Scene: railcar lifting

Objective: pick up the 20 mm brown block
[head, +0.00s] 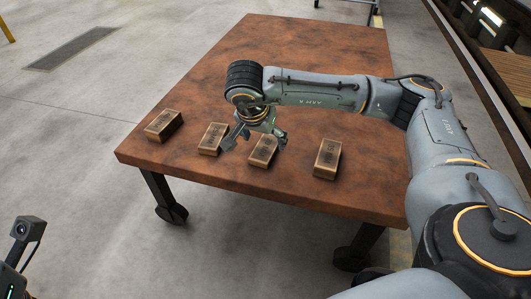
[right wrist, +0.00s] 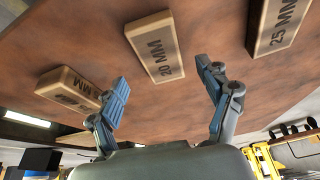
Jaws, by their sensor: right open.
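The 20 mm brown block (right wrist: 155,48) lies on the table, its "20 MM" label readable in the right wrist view. In the head view it appears to be the block (head: 262,152) under my right gripper (head: 257,142), partly covered by it. My right gripper is open and empty. In the right wrist view its two fingers (right wrist: 162,74) stand apart on either side of the 20 mm block's near end. The fingers look short of the block, with no contact visible. My left gripper's fingers do not show.
A block marked 25 MM (right wrist: 278,25) lies on one side of the 20 mm block; another block (right wrist: 70,88) lies on the other. In the head view, the rightmost block (head: 327,158) and two left blocks (head: 212,138) (head: 164,125) share the brown table (head: 300,40). Its far part is clear.

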